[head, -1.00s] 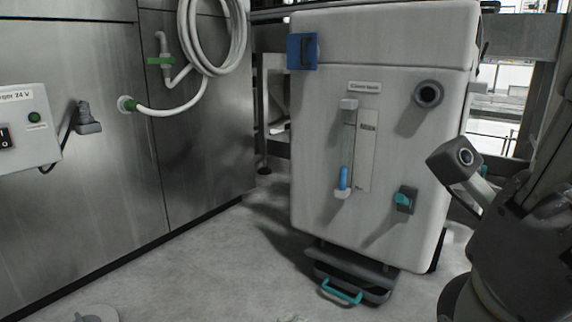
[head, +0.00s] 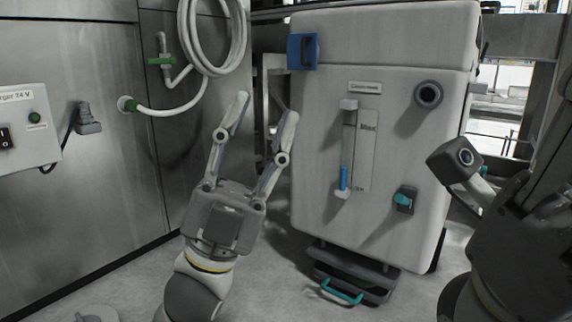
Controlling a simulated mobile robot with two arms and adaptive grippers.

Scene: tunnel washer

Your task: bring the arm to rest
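My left gripper (head: 262,122) is raised in the middle-left of the head view, fingers pointing up and spread apart. It is open, with nothing visible between the fingers. It stands in front of the steel wall and the gap left of the white tank, and its right finger reaches close to the tank's left edge in the picture. My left arm comes up from the bottom of the view. Parts of my own body show at the right edge. I cannot make out the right gripper's fingers there.
A white tank (head: 320,150) with a level gauge (head: 348,150), a teal-knobbed valve (head: 405,198) and a teal-handled tray (head: 342,291) stands in the centre right. A coiled hose (head: 240,40) hangs on the steel wall. A charger box (head: 28,125) is at far left.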

